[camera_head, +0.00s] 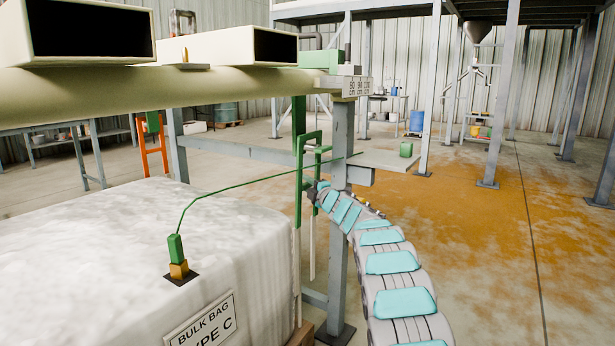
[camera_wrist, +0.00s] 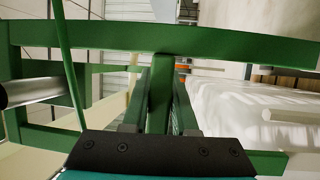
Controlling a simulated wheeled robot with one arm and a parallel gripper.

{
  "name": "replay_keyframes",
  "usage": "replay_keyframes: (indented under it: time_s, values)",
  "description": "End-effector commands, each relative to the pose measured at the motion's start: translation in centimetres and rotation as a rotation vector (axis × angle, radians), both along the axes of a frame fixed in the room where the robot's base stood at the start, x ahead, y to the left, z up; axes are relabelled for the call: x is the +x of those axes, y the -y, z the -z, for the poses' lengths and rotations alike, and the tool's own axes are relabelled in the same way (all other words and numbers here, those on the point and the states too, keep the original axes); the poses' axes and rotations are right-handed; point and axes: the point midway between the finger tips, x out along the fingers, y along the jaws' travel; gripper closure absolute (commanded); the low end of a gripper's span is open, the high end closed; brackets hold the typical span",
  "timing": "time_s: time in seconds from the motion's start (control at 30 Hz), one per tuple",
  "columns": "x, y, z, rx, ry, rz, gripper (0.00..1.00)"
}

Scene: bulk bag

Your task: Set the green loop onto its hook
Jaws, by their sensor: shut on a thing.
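The green loop (camera_head: 311,136) is an angular green frame hanging beside the grey post under the beam end in the head view. My gripper (camera_head: 313,192) is at its lower part, partly hidden by green pieces. In the wrist view my gripper (camera_wrist: 159,108) has its two fingers closed on a green bar of the loop, whose broad crossbar (camera_wrist: 200,40) spans the picture. A pale rod with a black end (camera_wrist: 35,92) shows at left, near the green frame. I cannot tell whether it is the hook or passes through the loop.
A white bulk bag (camera_head: 105,235) fills the lower left, with a green clamp (camera_head: 175,248) and thin green cable (camera_head: 235,182) stretching past the loop. A thick cream beam (camera_head: 150,98) crosses above. Open floor lies right.

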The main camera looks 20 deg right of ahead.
Motion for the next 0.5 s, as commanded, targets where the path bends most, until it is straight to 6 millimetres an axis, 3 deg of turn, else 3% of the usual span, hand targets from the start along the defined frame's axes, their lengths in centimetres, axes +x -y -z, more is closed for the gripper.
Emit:
replay_keyframes:
  time_s: [0.5]
  values:
    - [0.38, -0.45, 0.80, 0.000, -0.008, -0.003, 1.00]
